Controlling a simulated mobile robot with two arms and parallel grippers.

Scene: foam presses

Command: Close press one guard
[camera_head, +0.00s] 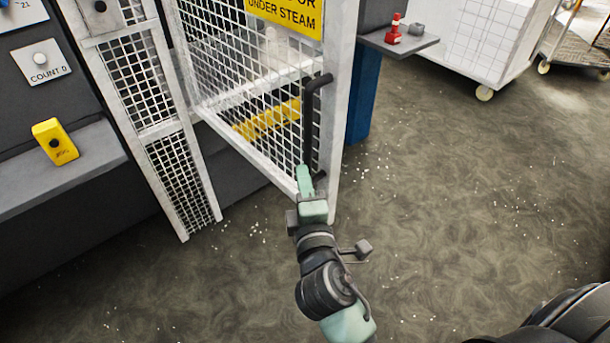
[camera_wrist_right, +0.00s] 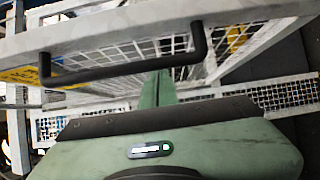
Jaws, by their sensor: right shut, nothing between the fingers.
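The press guard is a white-framed mesh door (camera_head: 333,125) with a yellow steam warning sign (camera_head: 290,10). It appears to stand ajar, its handle edge swung out from the press. A black bar handle (camera_head: 310,125) runs upright along that edge. My right gripper (camera_head: 303,172) is shut and empty at the lower end of the handle, by the mesh. In the right wrist view the handle (camera_wrist_right: 125,70) crosses in front of my green fingertips (camera_wrist_right: 158,80). I cannot tell whether they touch the door. My left gripper is not in view.
A fixed mesh panel (camera_head: 150,105) and a ledge with a yellow box (camera_head: 55,142) stand left. A blue post (camera_head: 364,95) and a small shelf with a red object (camera_head: 394,30) are behind the door. White cart (camera_head: 490,40) at the back; floor (camera_head: 450,180) is open at right.

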